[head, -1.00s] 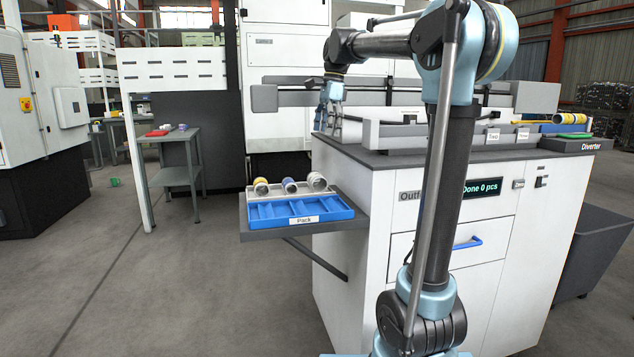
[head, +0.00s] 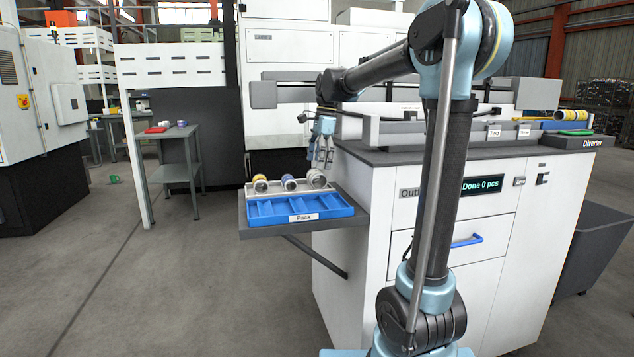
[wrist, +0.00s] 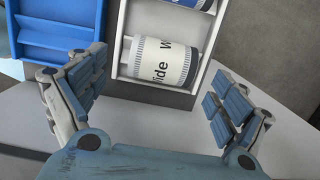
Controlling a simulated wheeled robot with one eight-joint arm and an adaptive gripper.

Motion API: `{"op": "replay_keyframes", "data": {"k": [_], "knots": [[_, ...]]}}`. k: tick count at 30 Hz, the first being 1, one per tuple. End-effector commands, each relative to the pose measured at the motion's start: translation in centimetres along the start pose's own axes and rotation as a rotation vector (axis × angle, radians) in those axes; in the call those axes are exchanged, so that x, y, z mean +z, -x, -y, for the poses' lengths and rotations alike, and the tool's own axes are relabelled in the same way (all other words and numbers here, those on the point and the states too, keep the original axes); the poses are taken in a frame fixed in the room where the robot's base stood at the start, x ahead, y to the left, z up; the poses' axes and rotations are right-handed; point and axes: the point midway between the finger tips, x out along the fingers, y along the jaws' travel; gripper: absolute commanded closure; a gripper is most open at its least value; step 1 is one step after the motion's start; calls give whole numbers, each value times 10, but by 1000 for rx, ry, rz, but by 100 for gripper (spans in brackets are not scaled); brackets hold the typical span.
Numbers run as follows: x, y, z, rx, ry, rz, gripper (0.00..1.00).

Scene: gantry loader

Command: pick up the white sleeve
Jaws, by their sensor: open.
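The white sleeve (head: 316,179) lies in the right end slot of a white rack behind the blue tray. In the wrist view the white sleeve (wrist: 163,61) shows dark lettering, "Wide", and lies on its side between the rack's white walls. My gripper (head: 325,160) is just above the right end of the rack, pointing down. In the wrist view my gripper (wrist: 150,98) is open and empty, its two fingers spread wide apart, with the sleeve beyond the fingertips and between them. It does not appear to touch the sleeve.
A blue sleeve (head: 289,184) and a yellow-banded sleeve (head: 261,184) lie in the other rack slots. The blue divided tray (head: 343,212), labelled Pack, sits in front on a grey shelf (head: 276,231). The white machine cabinet (head: 348,195) stands close on the right.

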Motion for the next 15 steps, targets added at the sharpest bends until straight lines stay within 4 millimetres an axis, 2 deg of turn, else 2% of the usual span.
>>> {"op": "replay_keyframes", "data": {"k": [9,15], "knots": [[-1,-37,5,0,0,0,8],[-1,-51,5,0,0,0,8]]}}
